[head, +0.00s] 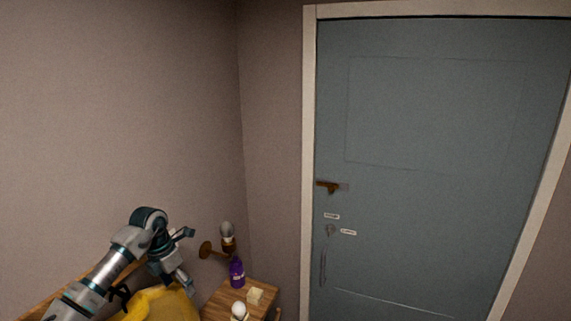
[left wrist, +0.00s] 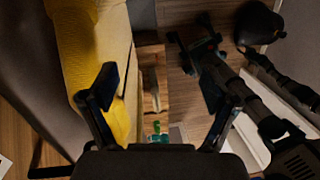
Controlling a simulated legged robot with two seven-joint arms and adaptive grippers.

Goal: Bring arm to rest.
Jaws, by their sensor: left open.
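My left arm (head: 95,283) comes in from the lower left of the head view, rises to a bent joint and turns down beside a yellow piece (head: 160,303). In the left wrist view my left gripper (left wrist: 158,92) has its two dark fingers spread wide, with nothing between them. The yellow surface (left wrist: 88,60) lies just beyond the left finger there. My right gripper does not show in the head view.
A wooden side table (head: 222,298) carries a purple bottle (head: 237,273), a pale block (head: 255,296) and a white round-topped item (head: 239,311). A wall lamp (head: 228,240) is above it. A closed blue-grey door (head: 430,150) stands at right. The wall is close at left.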

